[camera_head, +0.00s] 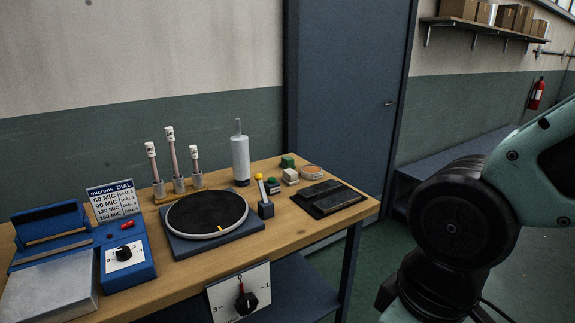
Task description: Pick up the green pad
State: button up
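Two small green items stand on the wooden table (150,299). One is a green block (288,161) near the back edge. The other is a low dark green piece with a pale part (273,186), a little nearer and to the left. I cannot tell which one is the green pad. Both look free of any grip. My gripper is not in view; only part of my arm shows at the right, apart from the table.
A white block (290,177) and a round tan-topped piece (312,171) sit close to the green items. A yellow-knobbed post (265,207), dark flat plate (328,198), black disc (206,212) and grey bottle (240,158) surround them. Blue devices (125,262) fill the left.

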aim_at(286, 162)
jog(key=i+u, duration=0.1)
jog(key=u, duration=0.45)
jog(key=i+l+u, duration=0.2)
jog(key=i+u, duration=0.2)
jog(key=i+l+u, duration=0.35)
jog(key=i+l, duration=0.25)
jog(key=i+l+u, duration=0.1)
jog(key=i+l, duration=0.15)
jog(key=l, duration=0.2)
jog(key=i+l, duration=0.25)
jog(key=l+u, duration=0.05)
jog(key=l, duration=0.05)
